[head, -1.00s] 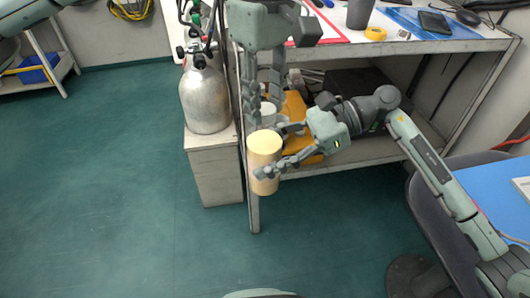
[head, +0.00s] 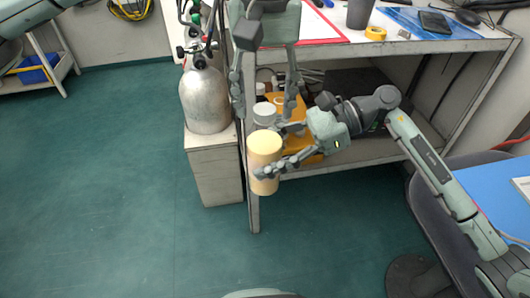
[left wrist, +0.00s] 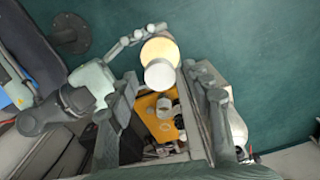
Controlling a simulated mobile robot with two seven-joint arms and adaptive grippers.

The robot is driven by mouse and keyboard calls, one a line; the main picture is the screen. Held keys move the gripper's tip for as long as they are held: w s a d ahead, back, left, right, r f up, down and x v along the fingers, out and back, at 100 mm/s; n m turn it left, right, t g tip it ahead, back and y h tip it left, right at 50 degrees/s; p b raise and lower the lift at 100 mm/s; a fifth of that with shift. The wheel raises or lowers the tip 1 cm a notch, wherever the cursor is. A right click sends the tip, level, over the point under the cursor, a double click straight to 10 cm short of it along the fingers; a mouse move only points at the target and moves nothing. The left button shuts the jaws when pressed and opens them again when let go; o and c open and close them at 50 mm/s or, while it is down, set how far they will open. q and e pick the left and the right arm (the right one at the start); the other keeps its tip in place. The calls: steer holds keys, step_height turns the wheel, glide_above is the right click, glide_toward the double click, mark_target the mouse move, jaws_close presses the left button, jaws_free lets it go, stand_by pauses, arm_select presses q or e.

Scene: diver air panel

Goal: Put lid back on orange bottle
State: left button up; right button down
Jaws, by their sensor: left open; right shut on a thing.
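The orange bottle, a pale yellow-orange cylinder (head: 264,165), is held upright by my right gripper (head: 262,160) in front of the bench leg. Its fingers are shut around the bottle's side. The white lid (head: 264,114) shows just above the bottle's top edge in the head view. In the left wrist view the lid (left wrist: 160,74) overlaps the edge of the bottle's top (left wrist: 160,48). I cannot tell whether the lid touches the bottle. My left gripper (head: 264,116) points down from above, open, with its fingers apart on either side of the lid.
An orange case (head: 308,154) with small white parts lies on the bench's lower shelf behind the bottle. A silver gas cylinder (head: 205,100) stands on a grey cabinet (head: 215,170) to the left. The green floor (head: 130,190) at left is clear.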

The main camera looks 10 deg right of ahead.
arm_select(q)
steer(key=shift+r, duration=2.25)
steer(key=shift+c, duration=0.3)
steer(key=n, duration=0.3)
steer(key=r+n, duration=0.1)
steer(key=n, duration=0.8)
steer(key=shift+r, duration=0.35)
steer(key=n, duration=0.3)
steer(key=r+n, duration=0.1)
steer(key=n, duration=0.8)
steer(key=shift+r+n, duration=0.4)
